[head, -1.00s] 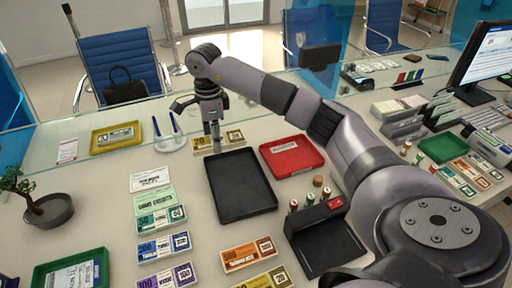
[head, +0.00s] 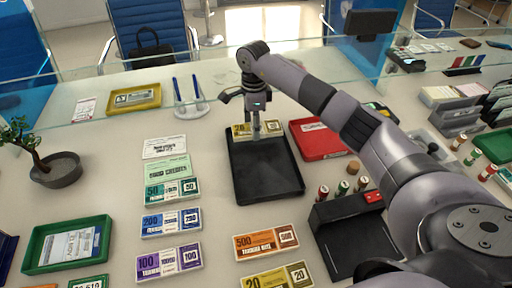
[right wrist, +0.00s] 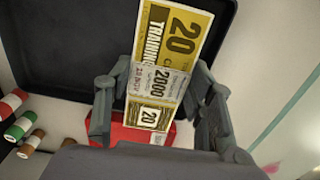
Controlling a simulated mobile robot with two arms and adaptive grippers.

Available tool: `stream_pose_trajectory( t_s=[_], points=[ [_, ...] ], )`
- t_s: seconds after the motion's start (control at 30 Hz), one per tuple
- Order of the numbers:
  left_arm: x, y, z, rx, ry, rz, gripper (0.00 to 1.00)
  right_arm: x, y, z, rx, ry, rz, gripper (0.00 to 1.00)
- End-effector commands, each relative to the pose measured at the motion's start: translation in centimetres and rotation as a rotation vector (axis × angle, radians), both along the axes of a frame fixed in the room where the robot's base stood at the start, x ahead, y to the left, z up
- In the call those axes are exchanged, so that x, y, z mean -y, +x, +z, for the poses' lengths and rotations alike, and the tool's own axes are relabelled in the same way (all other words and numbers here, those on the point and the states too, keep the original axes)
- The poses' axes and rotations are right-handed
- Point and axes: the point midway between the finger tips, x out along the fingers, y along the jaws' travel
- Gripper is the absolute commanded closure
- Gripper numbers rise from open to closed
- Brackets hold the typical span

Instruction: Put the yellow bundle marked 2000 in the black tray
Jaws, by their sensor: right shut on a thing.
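The yellow bundle (head: 240,130) is at the far edge of the black tray (head: 265,185) in the head view. In the right wrist view the yellow bundle (right wrist: 174,38) shows a band marked 2000 and the number 20, with the dark tray (right wrist: 75,45) behind it. My right gripper (head: 257,134) points down and is shut on the bundle. Its fingers (right wrist: 160,88) stand on either side of the bundle in the wrist view. Whether the bundle touches the tray I cannot tell. The tray's visible floor is empty. My left gripper is not in view.
A red tray (head: 320,143) stands right of the black tray. Other bundles lie left and in front, including a second yellow one (head: 278,277). A black box (head: 350,222) and coin rolls (head: 342,187) are at the right. A glass screen runs along the back.

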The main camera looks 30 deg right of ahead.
Motion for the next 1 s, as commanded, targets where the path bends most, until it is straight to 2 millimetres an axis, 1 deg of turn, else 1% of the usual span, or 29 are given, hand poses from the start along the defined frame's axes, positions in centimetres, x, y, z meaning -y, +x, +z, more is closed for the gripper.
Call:
stream_pose_trajectory(
  t_s=[0.03, 0.17, 0.23, 0.4, 0.43, 0.5, 0.7, 0.87, 0.9, 1.0],
  points=[
    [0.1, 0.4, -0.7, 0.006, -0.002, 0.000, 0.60, 0.0, 0.1, -0.8, 0.002, 0.000, 0.000, 0.80],
    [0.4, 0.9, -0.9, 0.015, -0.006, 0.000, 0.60, 0.0, 0.1, -1.4, 0.002, 0.000, 0.001, 0.80],
    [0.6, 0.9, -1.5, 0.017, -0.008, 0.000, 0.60, -0.1, 0.2, -2.1, 0.001, 0.001, 0.002, 0.80],
    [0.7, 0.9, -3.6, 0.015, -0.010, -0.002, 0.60, -0.4, 0.3, -5.0, 0.001, 0.001, 0.006, 0.80],
    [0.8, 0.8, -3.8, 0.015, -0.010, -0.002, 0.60, -0.4, 0.4, -5.3, 0.001, 0.001, 0.006, 0.80],
    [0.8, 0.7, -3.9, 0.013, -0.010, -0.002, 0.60, -0.4, 0.4, -5.5, 0.003, 0.001, 0.007, 0.80],
    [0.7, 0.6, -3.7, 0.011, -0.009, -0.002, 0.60, -0.3, 0.4, -5.2, 0.002, 0.000, 0.007, 0.80],
    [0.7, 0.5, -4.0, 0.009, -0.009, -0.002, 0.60, -0.3, 0.4, -5.7, 0.002, -0.001, 0.007, 0.80],
    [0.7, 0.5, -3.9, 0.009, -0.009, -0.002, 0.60, -0.3, 0.4, -5.6, 0.002, -0.001, 0.007, 0.48],
    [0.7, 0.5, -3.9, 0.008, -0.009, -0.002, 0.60, -0.3, 0.4, -5.5, 0.002, -0.001, 0.007, 0.41]
  ],
)
